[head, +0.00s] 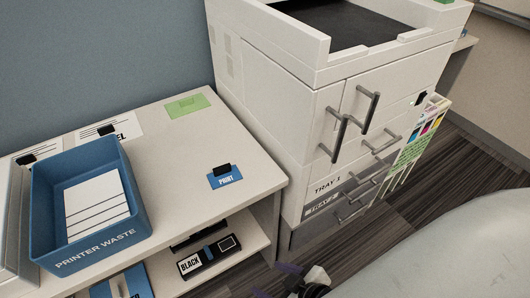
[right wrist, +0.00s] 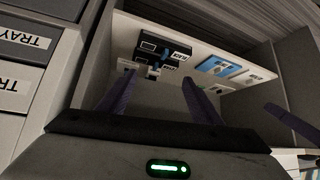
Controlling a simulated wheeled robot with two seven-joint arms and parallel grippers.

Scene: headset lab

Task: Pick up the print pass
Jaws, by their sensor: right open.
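The print pass (head: 226,179) is a small blue card marked PRINT with a black clip on its upper edge. It lies on the white table top, near the right front corner, with nothing touching it. My right gripper (head: 276,281) is at the bottom of the head view, in front of and below the table top, apart from the pass. In the right wrist view its two purple fingers (right wrist: 160,98) are spread, with nothing between them. I cannot make out the pass in that view.
A blue printer waste bin (head: 97,250) with paper stands at the table's left. A green card (head: 187,105) lies at the back. A black cartridge (head: 208,257) sits on the shelf below. The white printer (head: 290,150) with protruding handles stands right of the table.

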